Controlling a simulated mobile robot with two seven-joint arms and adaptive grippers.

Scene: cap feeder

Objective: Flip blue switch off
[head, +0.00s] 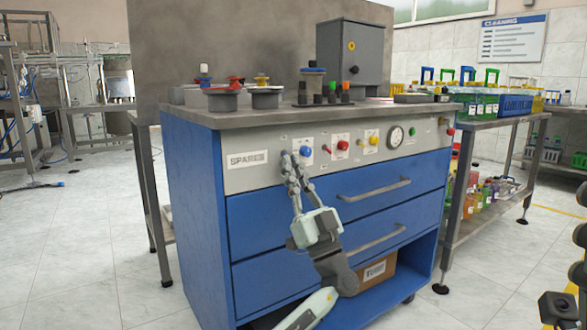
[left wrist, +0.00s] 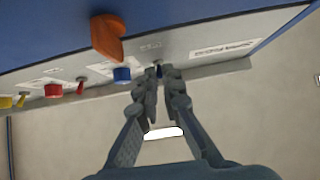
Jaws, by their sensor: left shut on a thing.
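The blue switch (left wrist: 158,70) is a small dark blue lever on the grey panel. In the left wrist view it sits between my left gripper's fingertips (left wrist: 159,76). In the head view the left gripper (head: 292,160) reaches the panel from below, its fingers close together and hiding the switch. The gripper is shut on the switch. Its lever angle is hard to make out. A round blue button (head: 306,151) is just right of the fingers, apart from them; it also shows in the left wrist view (left wrist: 122,75).
The panel carries a SPARES label (head: 247,160), a red button (head: 342,145), a yellow button (head: 374,140) and a gauge (head: 396,136). Drawer handles (head: 375,190) stick out below. In the left wrist view an orange knob-like thing (left wrist: 107,37) stands close beside the fingers.

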